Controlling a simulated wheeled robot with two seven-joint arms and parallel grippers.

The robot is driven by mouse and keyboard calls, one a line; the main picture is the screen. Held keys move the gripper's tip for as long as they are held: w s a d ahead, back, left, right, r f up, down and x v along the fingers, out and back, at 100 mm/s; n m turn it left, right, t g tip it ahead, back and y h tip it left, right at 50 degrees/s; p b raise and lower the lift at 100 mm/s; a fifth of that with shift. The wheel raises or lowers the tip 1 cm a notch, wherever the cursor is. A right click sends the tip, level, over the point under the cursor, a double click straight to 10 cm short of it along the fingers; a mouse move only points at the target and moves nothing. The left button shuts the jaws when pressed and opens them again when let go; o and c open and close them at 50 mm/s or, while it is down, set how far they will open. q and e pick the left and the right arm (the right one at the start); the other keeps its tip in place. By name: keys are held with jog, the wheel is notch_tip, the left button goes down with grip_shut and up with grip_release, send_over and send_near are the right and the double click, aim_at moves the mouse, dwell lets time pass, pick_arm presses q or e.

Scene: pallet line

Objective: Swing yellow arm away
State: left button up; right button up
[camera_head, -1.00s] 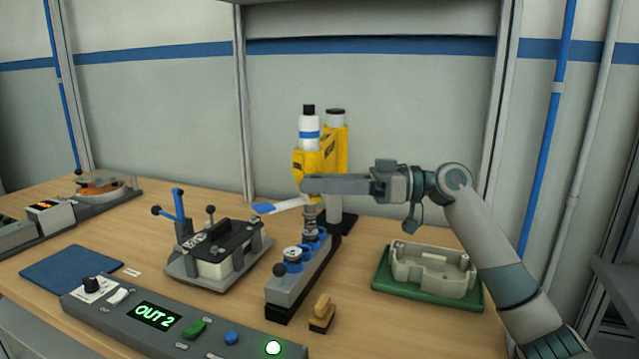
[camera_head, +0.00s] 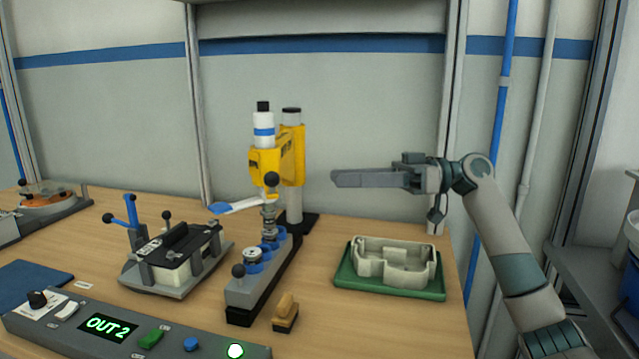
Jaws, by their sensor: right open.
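The yellow arm (camera_head: 292,155) is mounted on a grey post (camera_head: 294,205) at the middle of the bench. It carries a white bottle-shaped head with a blue band (camera_head: 263,130), which stands over the grey block with blue rings (camera_head: 258,270). A dark ball knob (camera_head: 272,180) shows at its lower front. My right gripper (camera_head: 336,179) is to the right of the yellow arm, apart from it, with its fingers pointing left. The fingers overlap in this side view. My left gripper is not in view.
A beige casting (camera_head: 394,262) sits in a green tray (camera_head: 388,287) below my right gripper. A black-topped clamp fixture (camera_head: 178,255) with a blue lever stands left. A control panel (camera_head: 130,335) reading OUT 2 lies at the front. A yellow-handled brush (camera_head: 286,312) lies near the block.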

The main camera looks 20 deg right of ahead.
jog(key=v, duration=0.4)
jog(key=shift+d, duration=0.1)
jog(key=shift+r, duration=0.1)
dwell(0.4)
